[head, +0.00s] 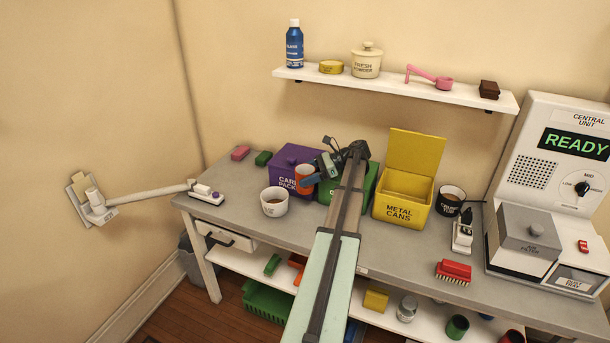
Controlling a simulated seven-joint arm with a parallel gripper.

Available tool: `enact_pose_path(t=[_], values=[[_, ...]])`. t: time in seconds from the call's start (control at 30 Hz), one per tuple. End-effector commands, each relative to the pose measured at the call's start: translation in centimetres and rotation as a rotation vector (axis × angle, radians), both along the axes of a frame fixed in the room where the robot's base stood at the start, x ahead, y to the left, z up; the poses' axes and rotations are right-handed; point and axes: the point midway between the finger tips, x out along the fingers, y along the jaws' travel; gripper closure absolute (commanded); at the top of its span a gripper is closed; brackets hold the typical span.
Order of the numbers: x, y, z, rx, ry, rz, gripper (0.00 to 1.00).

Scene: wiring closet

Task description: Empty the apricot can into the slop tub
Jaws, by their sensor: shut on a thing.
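My gripper (318,170) is shut on the orange apricot can (304,177) and holds it above the table, in front of the purple box. The can looks roughly upright, perhaps slightly tilted; its contents are hidden. A white tub (274,209) with brown matter inside stands on the table, below and left of the can, apart from it. It looks like the slop tub, but its label is too small to read surely. A dark tub (449,208), also with brown contents, stands to the right beyond the yellow bin.
Behind the can stands a purple box (285,160); a green box (370,188) is partly hidden by my arm. A yellow metal cans bin (402,212) stands open-lidded to the right. A red brush (453,271) lies near the front edge. The table (235,178) is clear around the white tub.

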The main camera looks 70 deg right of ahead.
Motion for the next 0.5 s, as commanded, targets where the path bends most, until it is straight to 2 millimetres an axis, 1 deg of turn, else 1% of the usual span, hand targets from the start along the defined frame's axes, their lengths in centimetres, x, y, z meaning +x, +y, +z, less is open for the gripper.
enact_pose_path(t=[0.17,0.5], values=[[-0.5,-0.3,0.4,-0.001,0.001,-0.001,0.65],[-2.9,-1.4,2.1,-0.002,0.001,-0.002,0.65]])
